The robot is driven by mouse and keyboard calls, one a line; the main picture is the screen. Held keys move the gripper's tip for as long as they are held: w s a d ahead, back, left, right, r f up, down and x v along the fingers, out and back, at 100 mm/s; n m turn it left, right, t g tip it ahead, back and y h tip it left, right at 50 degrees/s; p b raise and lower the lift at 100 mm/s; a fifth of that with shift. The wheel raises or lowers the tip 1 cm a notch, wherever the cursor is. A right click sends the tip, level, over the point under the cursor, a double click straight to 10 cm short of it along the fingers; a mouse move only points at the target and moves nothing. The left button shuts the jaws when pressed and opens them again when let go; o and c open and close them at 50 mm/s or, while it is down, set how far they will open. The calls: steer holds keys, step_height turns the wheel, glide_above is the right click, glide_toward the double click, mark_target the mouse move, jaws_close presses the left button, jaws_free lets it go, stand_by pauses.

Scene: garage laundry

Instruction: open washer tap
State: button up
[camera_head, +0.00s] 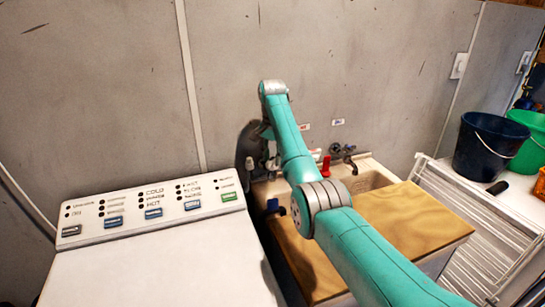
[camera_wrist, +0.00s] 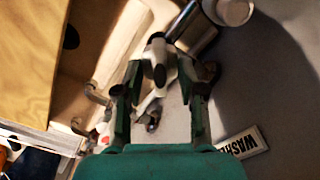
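The label reading "WASHE…" (camera_wrist: 242,142) is on the wall at the lower right of the wrist view, partly cut off by my gripper. A tap-like fitting with a pale body and dark grey handle (camera_wrist: 158,73) lies between my fingers. My gripper (camera_wrist: 160,88) is open, one finger on each side of this fitting. I cannot tell whether either finger touches it.
A sink (camera_head: 366,181) with a wooden board (camera_head: 410,222) stands below. A red lever (camera_head: 326,166) and another tap (camera_head: 345,152) are right of my arm. A white washer (camera_head: 165,265) is at left; dark (camera_head: 487,145) and green (camera_head: 530,145) buckets are at right.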

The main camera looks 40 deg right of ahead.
jaws_close()
steer(key=shift+n, duration=0.3)
steer(key=n, duration=0.4)
steer(key=shift+f+n, duration=0.1)
steer(key=shift+n, duration=0.2)
steer(key=n, duration=0.5)
steer(key=shift+s, duration=0.1)
steer(key=shift+f+n, duration=0.1)
steer(key=shift+n, duration=0.2)
jaws_free()
